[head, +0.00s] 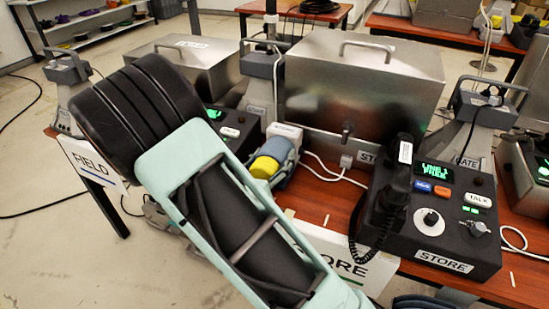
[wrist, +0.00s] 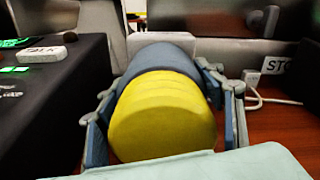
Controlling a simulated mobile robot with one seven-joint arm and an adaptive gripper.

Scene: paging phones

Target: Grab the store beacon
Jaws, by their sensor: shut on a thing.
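The beacon, a cylinder with a yellow end (wrist: 162,117) and a blue-grey body, fills the middle of the wrist view. It lies with its yellow end toward the camera. My gripper (wrist: 160,78) is shut on it, with one finger along each side. In the head view the beacon (head: 265,167) shows just right of my pale green arm, in front of a small white labelled unit (head: 287,131). My arm hides much of the gripper there. I cannot tell whether the beacon is lifted clear of what is under it.
The black STORE phone console (head: 440,225), with handset (head: 398,185) and coiled cord, stands to the right. A steel box (head: 365,85) stands behind. A FIELD sign (head: 92,165) hangs at left. White cables cross the wooden table (head: 312,203) near the beacon.

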